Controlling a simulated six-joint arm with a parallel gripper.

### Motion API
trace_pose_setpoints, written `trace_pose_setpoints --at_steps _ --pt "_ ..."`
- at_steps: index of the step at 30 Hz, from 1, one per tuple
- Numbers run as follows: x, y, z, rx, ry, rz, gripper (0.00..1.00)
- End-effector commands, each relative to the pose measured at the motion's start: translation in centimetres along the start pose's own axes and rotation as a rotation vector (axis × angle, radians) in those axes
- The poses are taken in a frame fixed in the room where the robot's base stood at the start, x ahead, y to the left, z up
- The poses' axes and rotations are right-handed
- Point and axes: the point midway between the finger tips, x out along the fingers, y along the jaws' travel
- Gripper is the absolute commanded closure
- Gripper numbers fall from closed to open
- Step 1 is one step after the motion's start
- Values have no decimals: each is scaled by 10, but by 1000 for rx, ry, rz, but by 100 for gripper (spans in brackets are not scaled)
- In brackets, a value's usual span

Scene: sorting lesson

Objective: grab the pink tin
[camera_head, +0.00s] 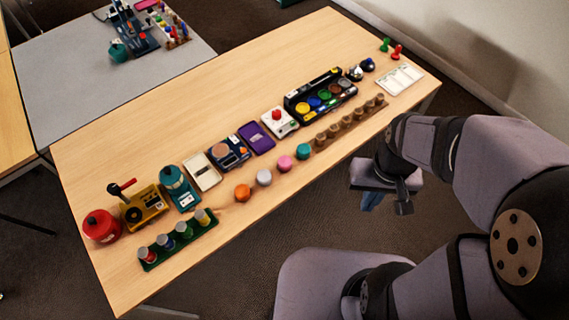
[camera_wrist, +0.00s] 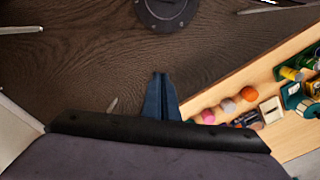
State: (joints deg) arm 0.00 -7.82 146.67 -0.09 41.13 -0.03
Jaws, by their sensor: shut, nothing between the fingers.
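The pink tin (camera_head: 285,163) is a small round tin standing near the front edge of the wooden table (camera_head: 180,100). It stands in a row with an orange tin (camera_head: 242,193), a pale grey tin (camera_head: 264,177) and a teal tin (camera_head: 303,151). In the wrist view the pink tin (camera_wrist: 208,116) shows to the right of the fingers. My gripper (camera_head: 370,201) is off the table's front edge, over the floor, to the right of the tin and well apart from it. Its blue fingers (camera_wrist: 159,75) are shut together with nothing between them.
Behind the tins stand a white box with a red knob (camera_head: 280,121), a purple case (camera_head: 257,138) and a black paint tray (camera_head: 320,95). Brown cups (camera_head: 346,122) line the edge to the right. A green rack (camera_head: 178,238) stands at the left. The far tabletop is clear.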

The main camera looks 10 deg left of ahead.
Motion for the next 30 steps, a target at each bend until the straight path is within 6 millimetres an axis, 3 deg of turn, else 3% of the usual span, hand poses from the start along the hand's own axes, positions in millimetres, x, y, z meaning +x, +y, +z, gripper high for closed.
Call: trace_pose_setpoints --at_steps 10,17,26,30 --pt "0 0 0 0 0 0 100" --pt "0 0 0 0 0 0 45" --pt "0 -1 -1 0 2 -2 45" --pt "4 -15 -16 -5 36 -29 45"
